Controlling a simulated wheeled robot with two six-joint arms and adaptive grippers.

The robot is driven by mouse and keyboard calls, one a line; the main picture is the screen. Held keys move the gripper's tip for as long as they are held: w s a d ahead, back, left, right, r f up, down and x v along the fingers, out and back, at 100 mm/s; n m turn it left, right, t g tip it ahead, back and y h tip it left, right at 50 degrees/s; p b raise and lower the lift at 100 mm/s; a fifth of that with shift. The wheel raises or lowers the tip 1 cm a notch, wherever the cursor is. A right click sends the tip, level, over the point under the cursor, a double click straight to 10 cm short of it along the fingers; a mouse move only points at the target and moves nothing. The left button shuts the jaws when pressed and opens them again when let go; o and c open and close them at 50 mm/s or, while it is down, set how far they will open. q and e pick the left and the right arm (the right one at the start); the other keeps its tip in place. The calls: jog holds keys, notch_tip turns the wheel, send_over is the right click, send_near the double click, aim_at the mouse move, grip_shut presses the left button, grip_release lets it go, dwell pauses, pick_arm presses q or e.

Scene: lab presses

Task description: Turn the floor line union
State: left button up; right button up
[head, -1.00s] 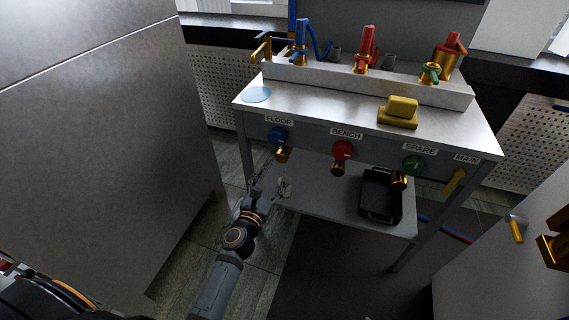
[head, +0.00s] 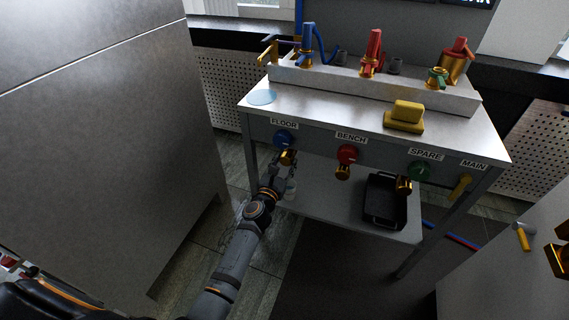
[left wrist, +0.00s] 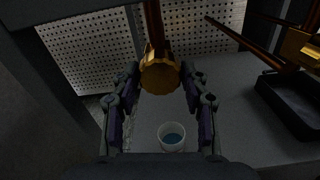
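The floor line union (head: 288,158) is a brass fitting under the blue knob (head: 283,139) below the FLOOR label. My left gripper (head: 283,167) is up at it, reaching in from below; its fingertips are partly hard to make out in the head view. In the left wrist view the brass union (left wrist: 160,76) sits between the two fingertips of the left gripper (left wrist: 160,80). The fingers are spread, with a narrow gap seeming to show on each side of the union.
A white cup with blue liquid (left wrist: 172,137) stands on the lower shelf (head: 325,205) beneath the union. The bench union (head: 342,173) and a black tray (head: 384,203) are to the right. A large grey cabinet (head: 90,130) stands left.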

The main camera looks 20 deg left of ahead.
pick_arm(q)
jog(key=c, duration=0.6)
jog(key=shift+m, duration=2.7)
jog(key=shift+m+b, duration=0.3)
jog(key=shift+m, duration=1.4)
pick_arm(e)
jog(key=shift+w+d+r+t, duration=0.1)
jog(key=shift+w+r+t, duration=0.35)
jog(key=shift+w, duration=0.35)
jog(key=shift+w+d+r+t, duration=0.1)
jog(key=shift+w+r+t, duration=0.2)
jog(key=shift+w+r, duration=0.35)
jog(key=shift+w+r+t, duration=0.35)
jog(key=shift+w, duration=0.6)
jog(key=shift+s+f, duration=0.1)
jog(key=shift+s, duration=0.05)
